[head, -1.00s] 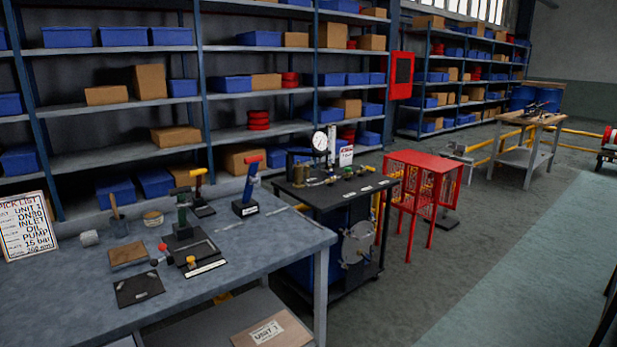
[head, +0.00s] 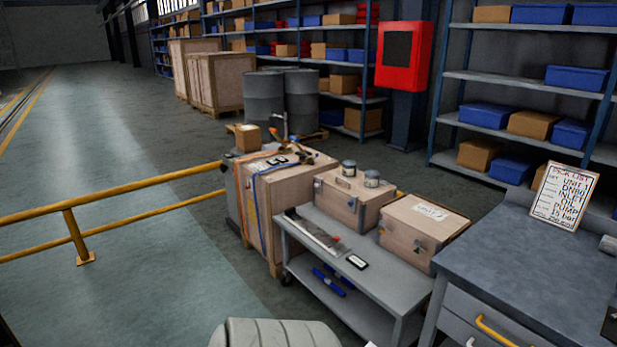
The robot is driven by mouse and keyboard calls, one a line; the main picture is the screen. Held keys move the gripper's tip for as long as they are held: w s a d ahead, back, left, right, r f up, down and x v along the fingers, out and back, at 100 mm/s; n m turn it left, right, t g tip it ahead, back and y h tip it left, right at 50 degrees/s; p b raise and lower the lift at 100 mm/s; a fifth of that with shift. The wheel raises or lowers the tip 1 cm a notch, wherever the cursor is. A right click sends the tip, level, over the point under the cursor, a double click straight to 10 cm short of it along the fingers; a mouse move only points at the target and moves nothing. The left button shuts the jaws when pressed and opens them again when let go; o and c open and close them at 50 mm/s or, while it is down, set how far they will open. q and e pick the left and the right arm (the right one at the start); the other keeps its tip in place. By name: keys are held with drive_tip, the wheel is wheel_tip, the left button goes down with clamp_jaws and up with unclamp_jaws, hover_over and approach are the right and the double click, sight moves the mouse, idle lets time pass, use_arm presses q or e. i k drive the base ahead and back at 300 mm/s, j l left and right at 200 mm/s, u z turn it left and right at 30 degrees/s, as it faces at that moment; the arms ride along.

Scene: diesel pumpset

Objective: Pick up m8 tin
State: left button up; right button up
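Two small grey tins stand on the left wooden box (head: 337,207) on a grey cart. One tin (head: 348,168) is towards the back and the other tin (head: 371,178) is nearer the right edge of the lid. Their markings are too small to read, so I cannot tell which is the m8 tin. Neither of my grippers is in view. A rounded pale grey part at the bottom edge appears to be part of my own arm.
The cart (head: 385,276) also carries a second wooden box (head: 420,232). A strapped crate (head: 262,215) stands behind it. A grey workbench (head: 530,255) with a pick list (head: 564,196) is at right. A yellow rail (head: 120,203) crosses the left; open floor lies beyond.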

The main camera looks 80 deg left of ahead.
sight(349, 167)
drive_tip(key=k+j+u, duration=0.15)
drive_tip(key=j+u, duration=0.3)
drive_tip(key=j, duration=0.15)
drive_tip(key=j+u, duration=0.4)
drive_tip(key=j, duration=0.25)
drive_tip(key=j+u, duration=0.45)
drive_tip(key=j, duration=0.75)
drive_tip(key=i+j, duration=0.1)
drive_tip(key=j, duration=1)
drive_tip(key=i+u, duration=0.05)
